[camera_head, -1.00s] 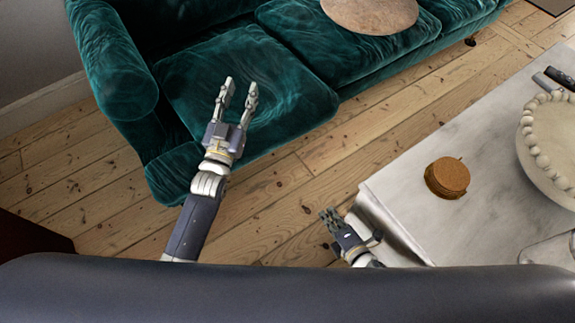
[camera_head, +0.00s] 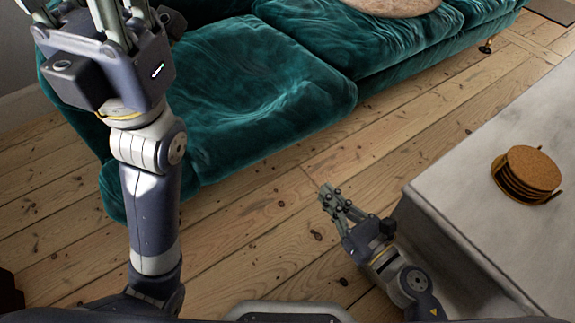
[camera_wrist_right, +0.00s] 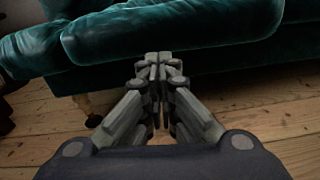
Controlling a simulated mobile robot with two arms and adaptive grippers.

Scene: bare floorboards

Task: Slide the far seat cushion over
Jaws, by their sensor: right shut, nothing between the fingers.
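The green velvet sofa has a far seat cushion (camera_head: 385,45) at the top middle of the head view. The near seat cushion (camera_head: 245,90) lies to its left, with a seam between them. My left gripper (camera_head: 90,8) is large at the top left edge. It covers part of the sofa's left end; its fingertips are out of frame, so its opening cannot be told. My right gripper (camera_head: 330,190) is shut and empty over the floorboards, between sofa and table, apart from the cushions. The right wrist view shows its closed fingers (camera_wrist_right: 158,58) before the green sofa (camera_wrist_right: 175,25).
A round beige pillow (camera_head: 395,4) lies on the sofa at the top edge. A pale marble table (camera_head: 460,215) stands at the right, close to my right gripper, with a stack of cork coasters (camera_head: 530,172) on it. Bare floorboards (camera_head: 270,200) run between sofa and table.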

